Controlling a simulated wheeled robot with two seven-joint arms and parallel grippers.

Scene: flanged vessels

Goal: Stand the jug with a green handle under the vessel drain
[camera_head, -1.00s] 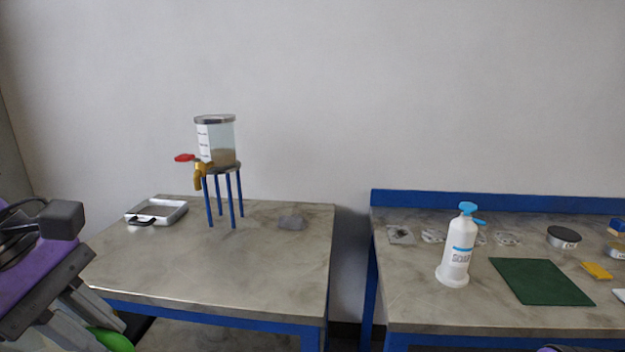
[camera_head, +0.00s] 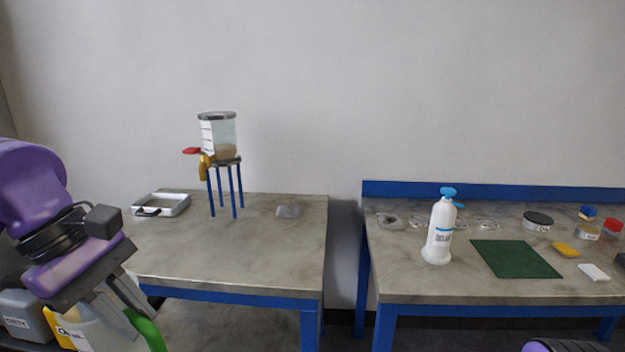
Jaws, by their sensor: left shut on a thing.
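The vessel (camera_head: 219,138) is a clear cylinder with a dark lid, standing on a blue-legged stand on the left table. Its yellow drain tap (camera_head: 206,167) with a red lever is on the left side, above bare table. My left gripper (camera_head: 130,312) is at the lower left, shut on the green handle (camera_head: 147,330) of a pale jug (camera_head: 92,334). The jug is held in front of the left table, below its top, and is partly cut off by the picture's edge. My right gripper is not in view; only a purple part of my arm shows at the bottom right.
A metal tray (camera_head: 184,206) lies left of the stand, and a small grey piece (camera_head: 288,212) lies to its right. A grey container (camera_head: 24,318) is beside the jug. The right table holds a soap bottle (camera_head: 439,235), a green mat (camera_head: 514,260) and small items. The left table's front is clear.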

